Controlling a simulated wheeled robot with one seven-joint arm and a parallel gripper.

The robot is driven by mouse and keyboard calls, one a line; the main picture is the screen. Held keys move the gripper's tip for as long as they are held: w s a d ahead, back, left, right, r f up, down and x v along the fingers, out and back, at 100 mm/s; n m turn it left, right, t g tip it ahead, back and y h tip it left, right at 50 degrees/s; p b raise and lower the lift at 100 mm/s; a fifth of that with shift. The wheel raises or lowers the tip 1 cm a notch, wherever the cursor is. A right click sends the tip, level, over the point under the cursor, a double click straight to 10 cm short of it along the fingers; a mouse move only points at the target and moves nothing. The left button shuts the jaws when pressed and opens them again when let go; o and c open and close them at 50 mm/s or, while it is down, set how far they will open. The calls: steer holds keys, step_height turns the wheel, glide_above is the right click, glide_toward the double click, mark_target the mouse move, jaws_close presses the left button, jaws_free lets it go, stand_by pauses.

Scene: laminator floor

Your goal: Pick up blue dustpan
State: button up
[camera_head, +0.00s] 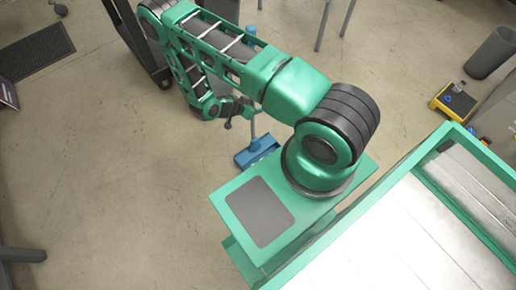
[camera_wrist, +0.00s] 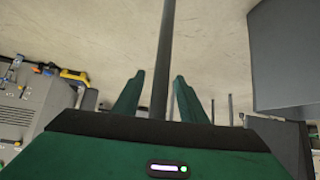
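The blue dustpan (camera_head: 257,151) stands on the floor just beyond my green base platform in the head view. Its thin grey upright handle (camera_head: 254,126) rises from the pan towards my gripper (camera_head: 240,107). In the wrist view a grey pole (camera_wrist: 164,45), which looks like this handle, runs down between the two green fingers of my gripper (camera_wrist: 160,76). The fingers are apart, with a gap visible on each side of the pole. My arm hides part of the handle's upper end in the head view.
A yellow and grey box (camera_head: 455,103) and a dark bin (camera_head: 491,53) stand at the right. A black mat (camera_head: 36,55) lies at the upper left. Chair or table legs (camera_head: 323,25) stand at the top. The floor left of the dustpan is clear.

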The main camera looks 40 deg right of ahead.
steer(key=shift+x, duration=0.9)
jaws_close()
steer(key=shift+r, duration=0.2)
